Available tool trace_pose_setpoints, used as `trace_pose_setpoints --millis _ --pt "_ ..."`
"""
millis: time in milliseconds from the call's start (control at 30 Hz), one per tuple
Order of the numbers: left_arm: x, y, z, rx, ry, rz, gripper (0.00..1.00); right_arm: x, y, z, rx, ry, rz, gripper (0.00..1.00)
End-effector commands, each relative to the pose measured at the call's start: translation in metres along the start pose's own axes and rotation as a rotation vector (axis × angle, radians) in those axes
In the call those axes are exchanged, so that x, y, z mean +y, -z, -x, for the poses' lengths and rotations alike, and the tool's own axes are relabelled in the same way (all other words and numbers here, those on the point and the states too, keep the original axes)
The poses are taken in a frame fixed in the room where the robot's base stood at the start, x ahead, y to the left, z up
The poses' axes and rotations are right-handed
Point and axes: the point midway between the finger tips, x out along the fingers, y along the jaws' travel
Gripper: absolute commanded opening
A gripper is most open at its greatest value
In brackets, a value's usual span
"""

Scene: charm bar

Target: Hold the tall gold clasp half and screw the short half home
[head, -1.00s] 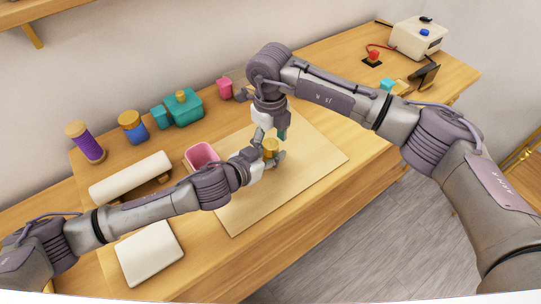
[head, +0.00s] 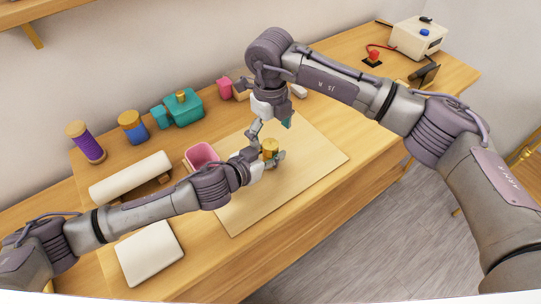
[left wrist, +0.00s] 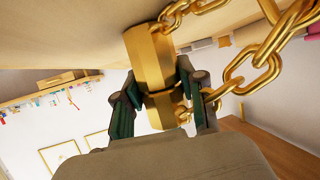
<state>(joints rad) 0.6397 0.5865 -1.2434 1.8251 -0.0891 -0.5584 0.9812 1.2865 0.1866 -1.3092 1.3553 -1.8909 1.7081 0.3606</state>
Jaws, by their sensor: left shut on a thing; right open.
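The gold clasp (head: 270,148) stands upright over the mat in the head view. In the left wrist view it is a faceted gold body with a seam: a longer part (left wrist: 149,58) above in the picture and a shorter part (left wrist: 162,109) below, lined up. I cannot tell whether the seam is tight. Gold chain links (left wrist: 262,68) hang from both parts. My left gripper (head: 271,161) is shut on the clasp; its fingers press both sides near the seam (left wrist: 158,97). My right gripper (head: 270,128) is open and empty just above the clasp, apart from it.
The pale mat (head: 310,160) is mostly clear. A pink bin (head: 201,154), white roll (head: 130,178) and white pad (head: 149,252) lie to the left. Teal box (head: 184,108) and spools (head: 85,142) stand behind. A white box (head: 418,38) stands far right.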

Motion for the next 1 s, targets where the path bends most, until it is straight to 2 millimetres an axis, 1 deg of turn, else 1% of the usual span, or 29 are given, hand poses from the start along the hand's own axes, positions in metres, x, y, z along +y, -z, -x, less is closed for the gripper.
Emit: trace_pose_setpoints --millis 167,400,500,600,767,1000 --pt "0.0 0.0 0.0 0.0 0.0 0.0 0.0 0.001 -0.001 0.022 -0.005 -0.001 0.003 0.97" --pt "0.0 0.0 0.0 0.0 0.0 0.0 0.0 0.0 -0.001 0.073 -0.004 0.002 0.0 0.97" --pt "0.0 0.0 0.0 0.0 0.0 0.0 0.0 0.0 -0.001 0.092 -0.003 0.002 0.001 0.97" --pt "0.0 0.0 0.0 0.0 0.0 0.0 0.0 0.0 -0.001 0.106 -0.002 0.001 0.0 0.97" --pt "0.0 0.0 0.0 0.0 0.0 0.0 0.0 0.0 0.0 0.117 0.0 0.001 0.0 0.97" --pt "0.0 0.0 0.0 0.0 0.0 0.001 0.0 0.0 0.0 0.119 0.0 0.0 0.0 0.97"
